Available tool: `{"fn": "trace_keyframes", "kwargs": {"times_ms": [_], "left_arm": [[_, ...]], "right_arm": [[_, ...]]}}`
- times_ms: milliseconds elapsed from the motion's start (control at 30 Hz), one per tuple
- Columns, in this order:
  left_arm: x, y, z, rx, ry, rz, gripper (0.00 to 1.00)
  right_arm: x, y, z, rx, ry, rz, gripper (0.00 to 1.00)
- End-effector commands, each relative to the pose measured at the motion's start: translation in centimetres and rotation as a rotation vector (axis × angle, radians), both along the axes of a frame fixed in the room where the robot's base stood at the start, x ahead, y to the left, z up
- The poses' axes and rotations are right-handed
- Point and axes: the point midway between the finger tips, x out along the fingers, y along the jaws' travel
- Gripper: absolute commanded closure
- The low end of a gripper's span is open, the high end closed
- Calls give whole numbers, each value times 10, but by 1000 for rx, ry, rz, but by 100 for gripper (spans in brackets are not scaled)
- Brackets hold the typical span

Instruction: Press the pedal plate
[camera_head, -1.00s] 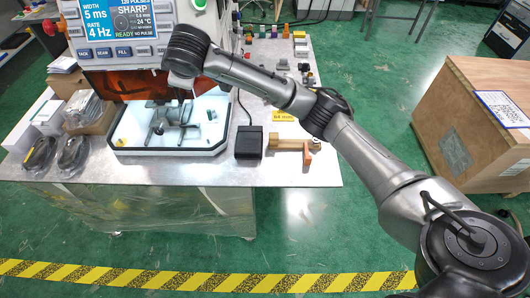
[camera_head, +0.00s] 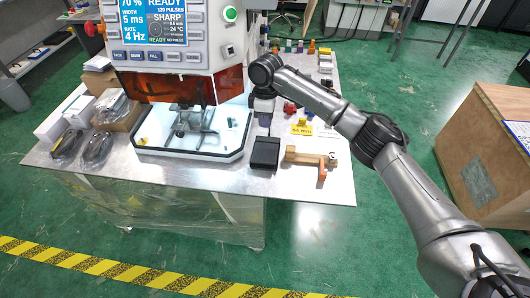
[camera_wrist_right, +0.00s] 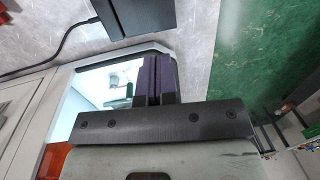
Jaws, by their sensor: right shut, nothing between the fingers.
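The pedal plate (camera_head: 265,152) is a black, low box on the metal table, right of the machine's white tray. In the right wrist view the black pedal (camera_wrist_right: 140,16) is at the top, partly cut off by the frame edge, with a black cable leaving it to the left. My right gripper (camera_head: 264,121) points down just behind the pedal in the head view. Its dark purple fingers (camera_wrist_right: 150,60) are together, empty, and appear apart from the pedal. The height of the fingertips above the pedal is hard to tell. My left gripper is not in view.
The welding machine (camera_head: 170,85) and its lit white tray (camera_head: 190,150) stand left of the pedal. A wooden piece (camera_head: 305,158) with an orange end lies close on the right. A yellow sign (camera_head: 302,128) and small coloured parts are behind. Bagged black items (camera_head: 97,149) lie at left.

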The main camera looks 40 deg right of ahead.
Motion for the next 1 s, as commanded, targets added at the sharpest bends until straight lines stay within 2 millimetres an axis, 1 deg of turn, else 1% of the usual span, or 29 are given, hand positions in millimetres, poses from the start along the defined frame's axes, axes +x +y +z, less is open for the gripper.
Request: {"fn": "trace_keyframes", "kwargs": {"times_ms": [167,267,367,600,800,1000], "left_arm": [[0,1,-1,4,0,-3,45],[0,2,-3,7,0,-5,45],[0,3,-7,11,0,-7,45],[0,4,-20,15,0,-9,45],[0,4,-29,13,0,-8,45],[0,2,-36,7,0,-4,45]], "right_arm": [[0,0,-2,-1,-1,-1,100],[-1,1,-8,-1,0,-1,100],[-2,2,-22,-1,2,-1,100],[-5,5,-67,-1,2,-1,100],[-7,8,-102,-1,2,-2,100],[-9,10,-126,-1,0,-1,100]]}}
